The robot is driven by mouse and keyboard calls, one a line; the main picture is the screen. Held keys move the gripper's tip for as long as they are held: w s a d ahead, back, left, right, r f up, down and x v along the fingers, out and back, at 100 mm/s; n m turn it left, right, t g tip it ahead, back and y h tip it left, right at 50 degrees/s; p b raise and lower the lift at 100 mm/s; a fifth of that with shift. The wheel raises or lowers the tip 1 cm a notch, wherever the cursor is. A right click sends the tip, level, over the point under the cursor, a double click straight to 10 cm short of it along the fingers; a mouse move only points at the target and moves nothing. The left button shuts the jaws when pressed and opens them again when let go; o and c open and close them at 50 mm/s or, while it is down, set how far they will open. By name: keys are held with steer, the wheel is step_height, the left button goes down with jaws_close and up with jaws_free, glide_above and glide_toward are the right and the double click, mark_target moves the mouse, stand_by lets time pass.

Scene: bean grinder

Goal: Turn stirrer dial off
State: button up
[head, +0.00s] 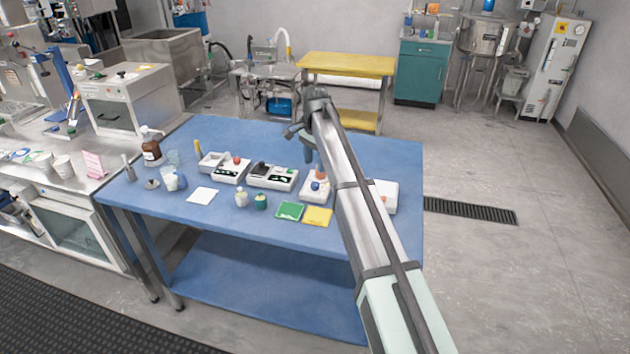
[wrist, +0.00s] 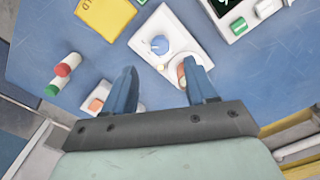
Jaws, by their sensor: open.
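The stirrer is a white flat-topped unit (head: 314,195) on the blue table, with a round blue dial (head: 315,186) on its top. In the wrist view the white unit (wrist: 178,28) lies beyond my fingertips, and its blue dial (wrist: 159,45) shows ahead of the gap between them. My gripper (wrist: 160,66) has its two blue fingers apart with nothing held between them. In the head view my gripper (head: 299,146) hangs above and behind the stirrer, apart from it. I cannot read the dial's setting.
An orange-topped cylinder (wrist: 184,73) stands on the stirrer near one finger. A black-panelled unit (head: 272,177) stands to the left. Green (head: 290,210) and yellow (head: 317,216) cards lie in front, and a white box (head: 386,195) stands right. The table's back right is clear.

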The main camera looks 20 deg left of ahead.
mark_target(315, 184)
step_height(315, 184, down, 8)
steer(key=shift+r, duration=0.1)
stand_by(0.4)
steer(key=c, duration=1.1)
steer(key=shift+o, duration=0.2)
